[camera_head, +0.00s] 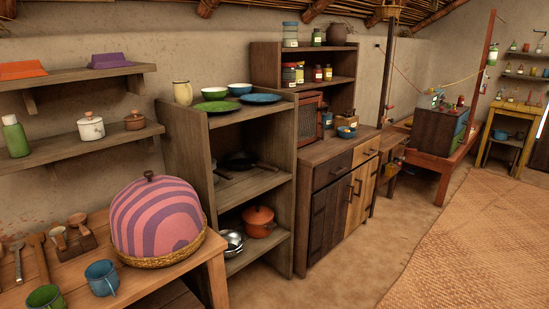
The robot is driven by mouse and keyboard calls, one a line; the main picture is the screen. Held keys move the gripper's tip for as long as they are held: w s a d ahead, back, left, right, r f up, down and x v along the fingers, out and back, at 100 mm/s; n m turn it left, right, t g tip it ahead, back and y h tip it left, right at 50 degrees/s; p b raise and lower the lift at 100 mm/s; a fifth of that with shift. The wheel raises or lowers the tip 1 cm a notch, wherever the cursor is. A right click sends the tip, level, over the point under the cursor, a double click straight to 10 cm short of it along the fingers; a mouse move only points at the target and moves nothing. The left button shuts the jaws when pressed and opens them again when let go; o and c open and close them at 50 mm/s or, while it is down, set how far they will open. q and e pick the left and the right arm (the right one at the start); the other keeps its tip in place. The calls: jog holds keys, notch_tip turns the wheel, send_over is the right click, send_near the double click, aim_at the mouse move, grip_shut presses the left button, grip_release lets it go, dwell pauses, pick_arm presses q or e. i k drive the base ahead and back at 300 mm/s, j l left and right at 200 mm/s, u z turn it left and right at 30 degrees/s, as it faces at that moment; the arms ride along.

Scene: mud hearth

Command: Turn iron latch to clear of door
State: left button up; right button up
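I cannot make out an iron latch in this view; if it is here, it is too small or hidden. A reddish-brown framed box with a dark front panel (311,118) stands on the wooden cabinet between the shelf units; I cannot tell if that panel is a door. The cabinet below has a dark door (330,208) and a lighter door (362,190), both looking shut, with dark handles. Drawers sit above them. Neither of my grippers is in view.
An open shelf unit (281,187) with plates, pans and an orange pot (259,221) stands left of the cabinet. A table (213,247) with a striped dome cover (156,216) and mugs is in the left foreground. A woven mat (485,245) and bare floor lie open at right.

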aim_at(328, 108)
jog(key=i+z, duration=0.15)
jog(key=i, duration=0.3)
jog(key=i+j+z, duration=0.15)
jog(key=i, duration=0.25)
jog(key=i+j+z, duration=0.15)
jog(key=i, duration=0.3)
jog(key=i+j+z, duration=0.15)
jog(key=i, duration=0.25)
jog(key=i+l+z, duration=0.6)
jog(key=i+z, duration=0.2)
jog(key=i, duration=0.25)
jog(key=i+z, duration=0.35)
jog(key=i, duration=0.25)
jog(key=i+l+u, duration=0.2)
jog(key=i, duration=0.3)
jog(key=i+l+u, duration=0.1)
jog(key=i+u, duration=0.15)
jog(key=i, duration=0.3)
jog(key=i+l+u, duration=0.15)
jog(key=u, duration=0.35)
jog(key=i+l+u, duration=0.3)
jog(key=u, duration=0.2)
jog(key=i+l+u, duration=0.25)
jog(key=u, duration=0.25)
jog(key=i+l+u, duration=0.1)
jog(key=l+u, duration=0.75)
jog(key=l, duration=0.15)
jog(key=l+u, duration=0.45)
jog(key=i+l, duration=0.05)
